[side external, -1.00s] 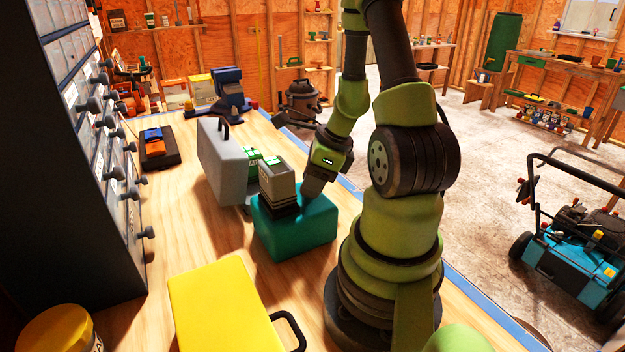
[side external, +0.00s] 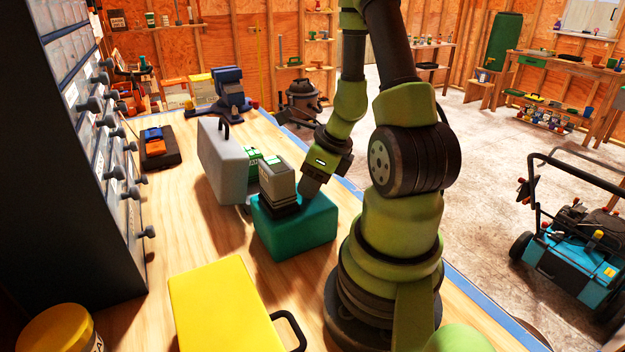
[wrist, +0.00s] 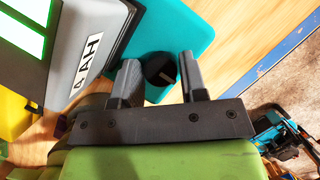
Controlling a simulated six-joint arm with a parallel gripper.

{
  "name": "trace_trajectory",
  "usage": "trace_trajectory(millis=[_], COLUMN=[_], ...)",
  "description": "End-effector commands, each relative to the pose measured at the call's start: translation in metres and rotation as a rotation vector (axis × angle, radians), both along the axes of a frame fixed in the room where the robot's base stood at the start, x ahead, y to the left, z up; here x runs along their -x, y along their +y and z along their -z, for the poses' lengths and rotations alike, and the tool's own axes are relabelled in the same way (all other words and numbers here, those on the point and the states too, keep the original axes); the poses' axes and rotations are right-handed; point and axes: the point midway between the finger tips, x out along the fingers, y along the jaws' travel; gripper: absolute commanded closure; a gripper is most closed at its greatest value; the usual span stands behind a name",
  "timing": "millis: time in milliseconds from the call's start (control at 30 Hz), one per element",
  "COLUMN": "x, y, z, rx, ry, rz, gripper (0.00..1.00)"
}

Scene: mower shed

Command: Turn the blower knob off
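The blower is a teal box (side external: 310,232) on the workbench, with a grey and black battery-like block (side external: 278,188) standing on its top. In the wrist view the teal top (wrist: 185,25) carries a round black knob (wrist: 158,69) with a pale pointer line. My gripper (wrist: 159,62) is open, with one finger on each side of the knob; I cannot tell whether either finger touches it. In the side view my gripper (side external: 308,192) is tilted down over the box beside the block, and the knob is hidden.
A grey case (side external: 222,160) stands behind the block, close to it. A yellow case (side external: 222,310) lies in front on the bench. A drawer cabinet (side external: 90,150) borders the left side. Bare bench lies between the cabinet and the teal box.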

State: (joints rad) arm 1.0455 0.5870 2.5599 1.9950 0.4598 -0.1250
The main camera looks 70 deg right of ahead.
Motion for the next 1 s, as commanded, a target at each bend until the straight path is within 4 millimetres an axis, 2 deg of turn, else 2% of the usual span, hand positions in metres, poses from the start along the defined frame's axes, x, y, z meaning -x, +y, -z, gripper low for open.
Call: trace_trajectory(millis=[33,67,100,467,1000], x=[0.0,0.0,0.0,0.0,-0.001], y=[0.0,0.0,0.0,0.0,0.0], z=[0.0,0.0,0.0,-0.003,-0.045], rx=[0.0,0.0,0.0,0.0,0.004], ry=[0.0,0.0,0.001,-0.001,-0.005], rz=[-0.001,-0.001,-0.001,-0.003,-0.006], gripper=[0.49,0.42,0.4,0.4,0.4])
